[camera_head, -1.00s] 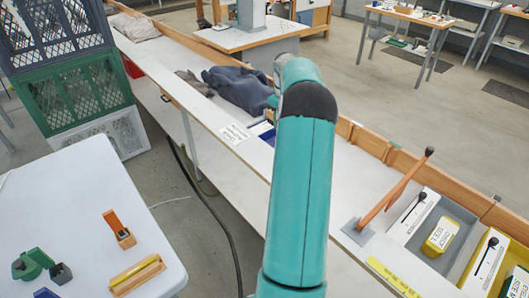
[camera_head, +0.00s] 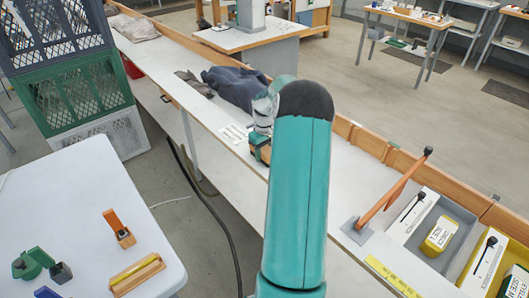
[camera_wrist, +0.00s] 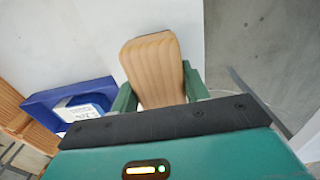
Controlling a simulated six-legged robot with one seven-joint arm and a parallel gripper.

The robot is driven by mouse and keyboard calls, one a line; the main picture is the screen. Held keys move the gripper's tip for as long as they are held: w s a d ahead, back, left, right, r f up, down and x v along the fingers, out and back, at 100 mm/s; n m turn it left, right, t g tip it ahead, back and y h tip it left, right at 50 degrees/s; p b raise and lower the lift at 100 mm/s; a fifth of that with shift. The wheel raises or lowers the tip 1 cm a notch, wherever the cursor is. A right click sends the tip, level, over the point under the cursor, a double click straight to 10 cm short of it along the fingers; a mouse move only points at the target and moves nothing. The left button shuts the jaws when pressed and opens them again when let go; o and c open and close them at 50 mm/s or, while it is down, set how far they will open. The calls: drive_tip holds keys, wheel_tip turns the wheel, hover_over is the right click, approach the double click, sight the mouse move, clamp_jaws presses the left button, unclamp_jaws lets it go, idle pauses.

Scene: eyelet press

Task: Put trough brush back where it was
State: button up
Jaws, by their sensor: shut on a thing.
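My gripper (camera_wrist: 160,90) has green fingers in the wrist view, shut on a light wooden block with a rounded end, which I take to be the trough brush (camera_wrist: 152,62). Its bristles are not visible. The brush and fingers appear over a pale surface, near its edge with the grey floor; I cannot tell whether the brush touches it. In the head view, an orange-brown and dark piece at my arm's end (camera_head: 260,147) shows over the long white bench; the teal arm hides the rest.
A blue tray (camera_wrist: 45,98) holding a blue and white labelled item is left of the brush. A dark cloth (camera_head: 235,86) lies farther along the bench (camera_head: 345,180). An orange lever (camera_head: 390,195) and grey and yellow bins stand at right. A white table (camera_head: 75,215) is front left.

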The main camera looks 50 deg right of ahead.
sight(264, 148)
drive_tip(key=o, duration=0.9)
drive_tip(key=shift+f, duration=0.15)
wheel_tip(264, 148, up, 12)
drive_tip(key=shift+w+r, duration=0.1)
drive_tip(key=shift+r, duration=0.15)
